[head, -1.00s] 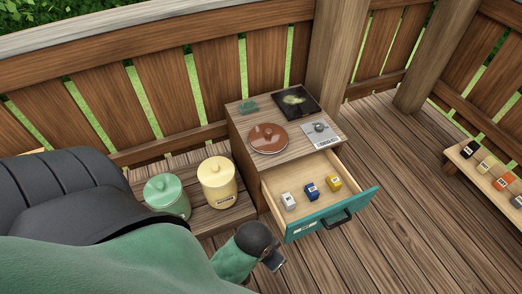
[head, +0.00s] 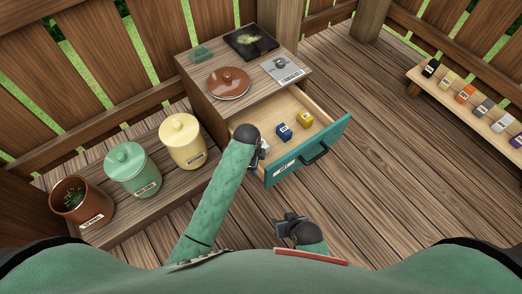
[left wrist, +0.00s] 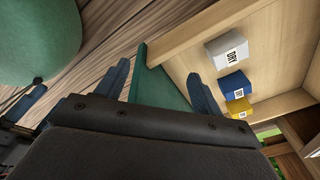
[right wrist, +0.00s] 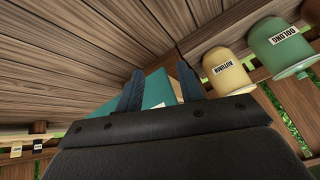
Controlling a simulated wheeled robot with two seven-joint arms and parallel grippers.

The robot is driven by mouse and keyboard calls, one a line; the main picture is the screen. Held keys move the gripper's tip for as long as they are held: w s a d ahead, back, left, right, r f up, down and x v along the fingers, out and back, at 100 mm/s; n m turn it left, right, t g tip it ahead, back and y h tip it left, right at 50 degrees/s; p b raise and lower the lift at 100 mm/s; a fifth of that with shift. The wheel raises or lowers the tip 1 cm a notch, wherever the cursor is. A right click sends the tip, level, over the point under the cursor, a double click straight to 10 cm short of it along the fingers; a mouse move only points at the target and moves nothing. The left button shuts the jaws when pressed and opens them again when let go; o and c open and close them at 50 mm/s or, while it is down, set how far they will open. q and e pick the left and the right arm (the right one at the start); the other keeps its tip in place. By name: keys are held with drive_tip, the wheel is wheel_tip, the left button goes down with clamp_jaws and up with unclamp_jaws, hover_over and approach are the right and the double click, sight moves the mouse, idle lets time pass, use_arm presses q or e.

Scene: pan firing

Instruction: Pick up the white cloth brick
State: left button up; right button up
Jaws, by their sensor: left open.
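The white brick (left wrist: 227,50), labelled DRY, lies in the open drawer (head: 306,105) beside a blue brick (head: 284,131) and a yellow brick (head: 305,119). In the head view my left gripper (head: 259,156) is at the drawer's left front corner and mostly covers the white brick. In the left wrist view my left gripper (left wrist: 157,73) is open and empty, with the teal drawer front between its fingers; the white brick is to the right of them, apart. My right gripper (head: 291,218) is open and empty over the floor in front of the drawer; its spread fingers show in the right wrist view (right wrist: 160,78).
The cabinet top holds a brown lid (head: 228,82), a dark tray (head: 251,41) and a grey plate (head: 283,67). Yellow (head: 182,141), green (head: 132,169) and brown (head: 80,201) canisters stand on the left. A low shelf (head: 440,89) of colored bricks is at right. Floor right of the drawer is clear.

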use_arm(q)
drive_tip(key=w+f+m+b, duration=0.1)
drive_tip(key=w+m, duration=0.2)
drive_tip(key=w, duration=0.1)
drive_tip(key=w+d+f+m+y+b, duration=0.1)
drive_tip(key=w+f+m, duration=0.1)
drive_tip(key=w, duration=0.3)
drive_tip(key=w+d+f+m+b, duration=0.1)
drive_tip(key=w+f+m+b, duration=0.1)
drive_tip(key=w+m, duration=0.1)
drive_tip(key=shift+w+d+m+g, duration=0.25)
drive_tip(key=shift+w+m+g, duration=0.05)
drive_tip(key=shift+w, duration=0.55)
drive_tip(key=shift+w+f+b, duration=0.2)
drive_tip(key=shift+f, duration=1.75)
drive_tip(key=shift+w+f+b, duration=0.15)
drive_tip(key=shift+f+b, duration=0.05)
drive_tip(key=shift+f, duration=1.7)
use_arm(e)
wheel_tip(320, 180, down, 13)
drive_tip(key=s+a+t, duration=0.1)
drive_tip(key=a, duration=0.1)
drive_tip(key=shift+f+t+y, duration=0.15)
drive_tip(key=shift+t+y, duration=0.15)
drive_tip(key=shift+t, duration=0.1)
drive_tip(key=shift+s, duration=0.1)
use_arm(q)
drive_tip(key=c, duration=1.1)
drive_tip(key=shift+r, duration=0.1)
